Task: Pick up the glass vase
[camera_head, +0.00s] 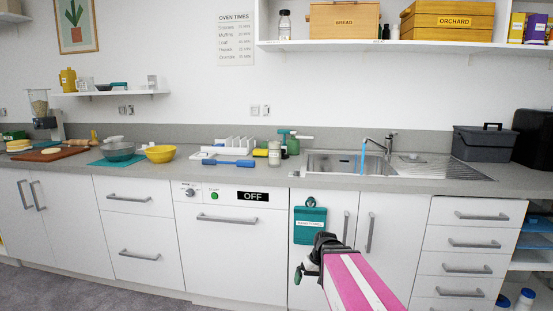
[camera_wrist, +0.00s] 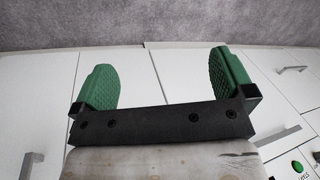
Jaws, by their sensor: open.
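I cannot make out a glass vase for certain. A small pale jar (camera_head: 274,153) stands on the counter left of the sink. A clear bottle-like container with a dark top (camera_head: 284,25) stands on the upper shelf. My gripper (camera_head: 306,270) is low in front of the white cabinet doors, below the counter and well away from both. In the wrist view, my gripper (camera_wrist: 165,82) has its two green finger pads wide apart with nothing between them. Behind them are only cabinet fronts and grey floor.
The sink (camera_head: 345,162) with a running tap is in the counter. The worktop right of the jar is narrow.

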